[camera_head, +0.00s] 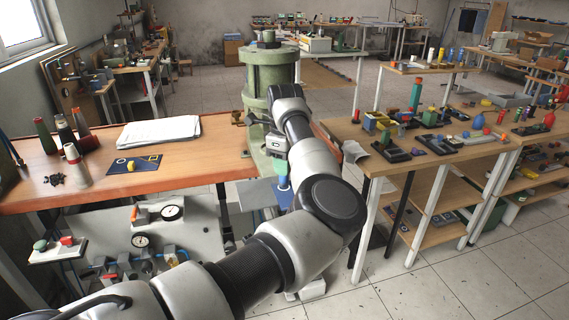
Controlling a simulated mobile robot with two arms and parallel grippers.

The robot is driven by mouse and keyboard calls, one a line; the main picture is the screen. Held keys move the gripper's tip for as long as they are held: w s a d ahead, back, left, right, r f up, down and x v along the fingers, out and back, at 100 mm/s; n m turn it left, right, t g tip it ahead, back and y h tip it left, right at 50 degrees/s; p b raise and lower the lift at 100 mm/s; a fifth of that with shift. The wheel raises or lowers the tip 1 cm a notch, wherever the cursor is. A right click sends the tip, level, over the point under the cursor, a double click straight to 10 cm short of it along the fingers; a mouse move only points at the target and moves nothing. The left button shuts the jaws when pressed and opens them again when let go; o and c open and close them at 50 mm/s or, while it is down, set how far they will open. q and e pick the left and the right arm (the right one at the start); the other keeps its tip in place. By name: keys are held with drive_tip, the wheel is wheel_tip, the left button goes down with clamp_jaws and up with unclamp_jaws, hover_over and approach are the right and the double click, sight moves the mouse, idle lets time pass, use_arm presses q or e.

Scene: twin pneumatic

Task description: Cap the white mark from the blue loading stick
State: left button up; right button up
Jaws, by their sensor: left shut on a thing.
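My left gripper (278,165) is in front of the green press-like column, with its wrist pointing down. It is shut on a slim blue piece, which I take for the blue loading stick (283,183); it hangs below the fingers, and the arm hides part of it. A dark mat (148,164) lies on the left wooden bench, with a pale ring mark (121,161) and a small yellow piece (131,166) on it. I cannot tell whether this ring is the white mark. My right gripper is not in view.
The green column (269,75) stands between the left bench (213,155) and the right table (350,132). Papers (158,131) and several cone-like pieces (64,134) are on the bench. Gauges (172,212) and valves sit below it. The right table holds many small parts.

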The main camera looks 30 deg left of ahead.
use_arm(q)
drive_tip(key=shift+f, duration=0.4)
idle(0.6)
idle(0.3)
drive_tip(key=shift+r+p, duration=1.6)
drive_tip(key=shift+r, duration=1.45)
drive_tip(key=shift+f, duration=0.1)
